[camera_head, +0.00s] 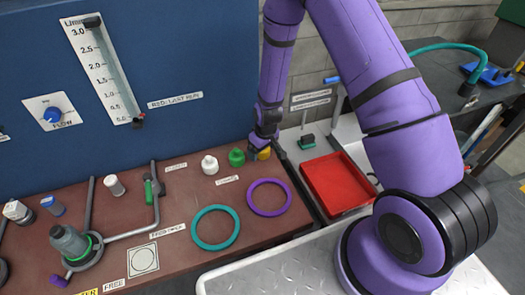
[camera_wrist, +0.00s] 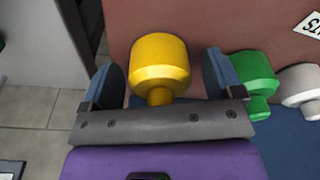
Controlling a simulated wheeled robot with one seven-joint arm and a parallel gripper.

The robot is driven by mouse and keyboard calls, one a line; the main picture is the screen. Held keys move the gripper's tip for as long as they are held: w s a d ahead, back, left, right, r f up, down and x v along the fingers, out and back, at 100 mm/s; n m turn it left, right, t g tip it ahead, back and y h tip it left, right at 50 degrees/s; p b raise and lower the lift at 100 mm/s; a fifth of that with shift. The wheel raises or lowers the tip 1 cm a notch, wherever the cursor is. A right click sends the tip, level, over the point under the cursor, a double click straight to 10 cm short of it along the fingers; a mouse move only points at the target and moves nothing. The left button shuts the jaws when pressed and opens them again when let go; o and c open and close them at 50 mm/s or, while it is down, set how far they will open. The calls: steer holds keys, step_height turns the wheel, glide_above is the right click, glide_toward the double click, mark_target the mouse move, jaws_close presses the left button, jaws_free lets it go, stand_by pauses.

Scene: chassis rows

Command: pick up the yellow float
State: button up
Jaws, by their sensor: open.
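The yellow float (camera_wrist: 159,63) is a short wide cylinder with a narrower neck. In the wrist view it sits between the two blue finger pads of my gripper (camera_wrist: 163,82), with a small gap showing on each side. My gripper is open around it. In the head view the yellow float (camera_head: 264,153) shows at the right end of the brown bench, partly hidden by my gripper (camera_head: 262,142), which reaches down from above.
A green float (camera_head: 236,157) and a white float (camera_head: 209,164) stand in a row to the left. A purple ring (camera_head: 269,197) and a teal ring (camera_head: 215,227) lie in front. A red tray (camera_head: 336,184) is to the right, past the bench edge.

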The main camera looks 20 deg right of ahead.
steer(key=shift+f, duration=0.1)
steer(key=c, duration=1)
step_height(320, 180, up, 10)
stand_by(0.5)
